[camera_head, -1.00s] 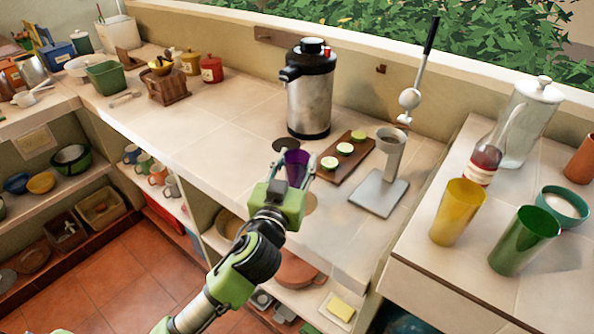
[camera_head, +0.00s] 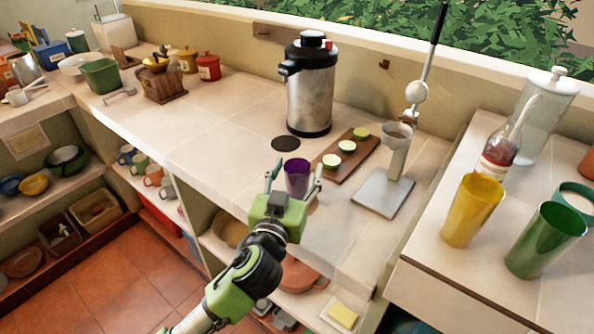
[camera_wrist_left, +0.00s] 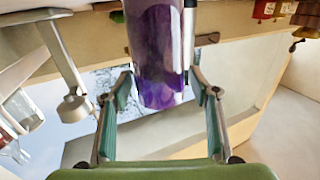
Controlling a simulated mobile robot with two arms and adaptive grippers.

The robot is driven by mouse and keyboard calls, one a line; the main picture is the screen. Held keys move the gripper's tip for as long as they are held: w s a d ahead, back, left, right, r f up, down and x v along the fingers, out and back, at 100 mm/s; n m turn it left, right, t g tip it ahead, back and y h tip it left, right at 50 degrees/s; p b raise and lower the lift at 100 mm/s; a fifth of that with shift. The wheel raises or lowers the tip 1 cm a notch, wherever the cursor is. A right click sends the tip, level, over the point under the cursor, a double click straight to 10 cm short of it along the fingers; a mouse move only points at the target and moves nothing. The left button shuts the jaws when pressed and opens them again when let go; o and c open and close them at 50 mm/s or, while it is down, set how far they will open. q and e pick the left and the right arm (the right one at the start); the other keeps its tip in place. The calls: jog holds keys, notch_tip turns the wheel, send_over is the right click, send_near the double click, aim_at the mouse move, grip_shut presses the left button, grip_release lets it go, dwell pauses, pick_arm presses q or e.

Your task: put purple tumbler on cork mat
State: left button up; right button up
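The purple tumbler (camera_head: 297,179) is upright at the front of the counter, between the spread fingers of my left gripper (camera_head: 294,180). In the left wrist view the tumbler (camera_wrist_left: 158,55) has the open fingers on both sides, with gaps. A small tan patch, apparently the cork mat (camera_head: 313,207), shows just right of the gripper, close to the tumbler's base. My gripper hides most of it, so I cannot tell whether the tumbler rests on it. My right gripper is not in view.
A dark round mat (camera_head: 285,143) lies behind the tumbler. A steel urn (camera_head: 309,90), a wooden board (camera_head: 347,158) with lime halves and a lever press (camera_head: 384,193) stand behind and to the right. Yellow (camera_head: 472,209) and green (camera_head: 545,240) tumblers stand on the right counter.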

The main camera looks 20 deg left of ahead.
pick_arm(q)
jog(key=shift+s+r, duration=0.15)
jog(key=s+b, duration=0.2)
jog(key=s, duration=0.9)
jog(key=shift+s+d, duration=0.25)
jog(key=shift+s, duration=0.15)
